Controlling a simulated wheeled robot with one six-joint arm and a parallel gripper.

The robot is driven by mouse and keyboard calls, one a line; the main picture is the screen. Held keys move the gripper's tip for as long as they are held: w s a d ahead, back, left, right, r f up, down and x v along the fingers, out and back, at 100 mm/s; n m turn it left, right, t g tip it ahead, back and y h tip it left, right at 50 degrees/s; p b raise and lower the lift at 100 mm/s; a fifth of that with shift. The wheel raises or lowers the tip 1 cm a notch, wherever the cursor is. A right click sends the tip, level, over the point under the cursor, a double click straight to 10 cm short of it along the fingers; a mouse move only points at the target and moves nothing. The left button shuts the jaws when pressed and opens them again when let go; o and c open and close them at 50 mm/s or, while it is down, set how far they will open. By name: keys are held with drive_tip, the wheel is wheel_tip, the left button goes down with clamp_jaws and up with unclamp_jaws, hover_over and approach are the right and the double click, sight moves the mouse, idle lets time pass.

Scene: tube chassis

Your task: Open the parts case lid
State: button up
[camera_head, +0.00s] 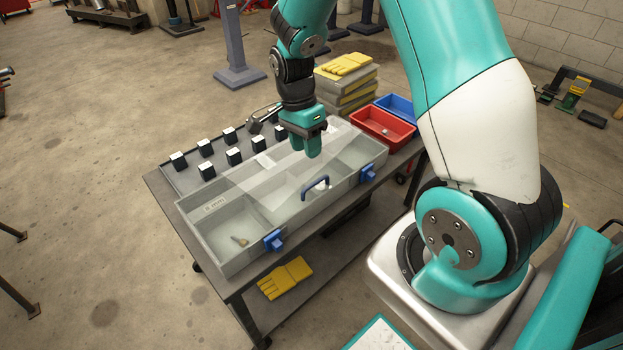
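The parts case (222,254) lies on the cart, a long grey box with compartments. A dark blue handle (315,184) sits along the front edge, with a blue latch (273,240) at the front left and another blue latch (367,173) at the front right. I cannot tell whether the latches are fastened. My gripper (307,151) points down above the rear middle part of the case, behind the handle. Its fingers overlap in this view, so their gap is unclear. It is apart from the handle.
Several small black-and-white blocks (205,147) stand behind the case. A red bin (382,126) and a blue bin (397,107) are at the right. Yellow gloves (347,64) top a stack of cases behind; more gloves (285,277) lie on the lower shelf.

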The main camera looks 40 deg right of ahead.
hover_over(312, 178)
drive_tip(key=s+a, duration=0.3)
drive_tip(key=s, duration=0.1)
wheel_tip(312, 178, down, 9)
drive_tip(key=shift+w+a+r+b, duration=0.1)
drive_tip(key=shift+w+a+b, duration=0.05)
drive_tip(key=shift+b, duration=0.3)
clamp_jaws()
